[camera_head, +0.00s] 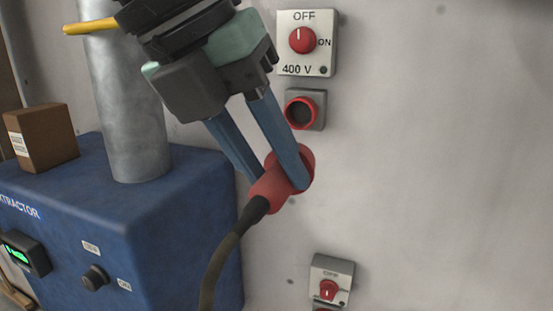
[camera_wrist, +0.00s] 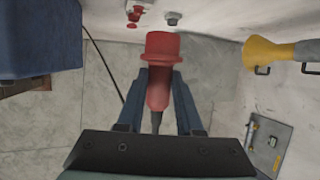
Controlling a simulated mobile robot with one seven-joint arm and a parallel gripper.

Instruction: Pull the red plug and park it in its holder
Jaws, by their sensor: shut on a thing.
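The red plug (camera_head: 272,189) is held between the two blue fingers of my gripper (camera_head: 272,180), clear of the socket. Its black cable (camera_head: 227,251) hangs down from its rear end. In the wrist view the red plug (camera_wrist: 160,82) sits between the fingers of my gripper (camera_wrist: 160,85), its wide collar pointing away from the palm. The red-rimmed socket (camera_head: 302,112) on the wall is empty, above and right of the plug. The switch above it (camera_head: 303,41) is labelled OFF, ON and 400 V. I cannot pick out the holder with certainty.
A blue extractor box (camera_head: 180,220) with a grey pipe (camera_head: 128,105) and a brown carton (camera_head: 42,137) stands at the left. A smaller red switch (camera_head: 329,288) is low on the wall. A yellow funnel-shaped thing (camera_wrist: 272,53) is at the right. The wall's right side is bare.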

